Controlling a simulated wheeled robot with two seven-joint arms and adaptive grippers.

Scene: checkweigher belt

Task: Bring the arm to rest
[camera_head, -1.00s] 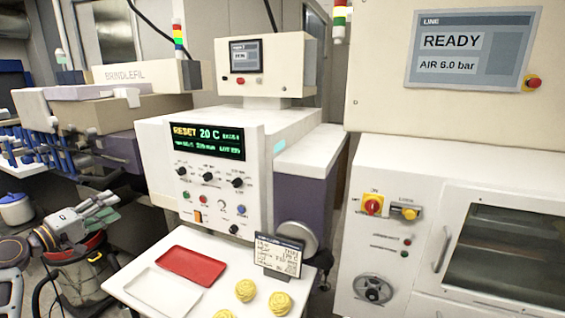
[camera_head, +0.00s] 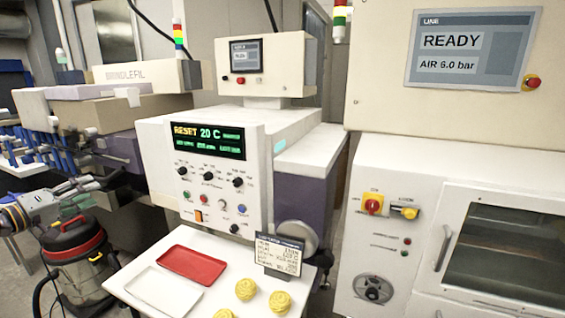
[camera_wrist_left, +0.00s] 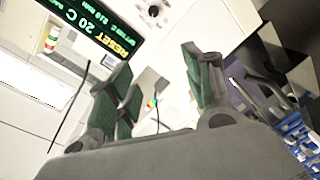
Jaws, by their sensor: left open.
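My left gripper (camera_head: 98,184) is at the left of the head view, its arm coming in from the left edge. It is in the air above and behind a vacuum cleaner in the picture, left of the white machine (camera_head: 160,160). The left wrist view shows its two green-padded fingers (camera_wrist_left: 157,68) spread apart with nothing between them. The machine's display (camera_wrist_left: 95,30) shows tilted beyond the fingers. My right gripper is in neither view.
A red and black vacuum cleaner (camera_head: 78,262) stands on the floor below the gripper. A white table (camera_head: 122,287) holds a red tray (camera_head: 192,264), a white tray (camera_head: 165,291), a small sign (camera_head: 279,254) and several yellow pieces (camera_head: 246,289). A cabinet (camera_head: 400,185) stands at the right.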

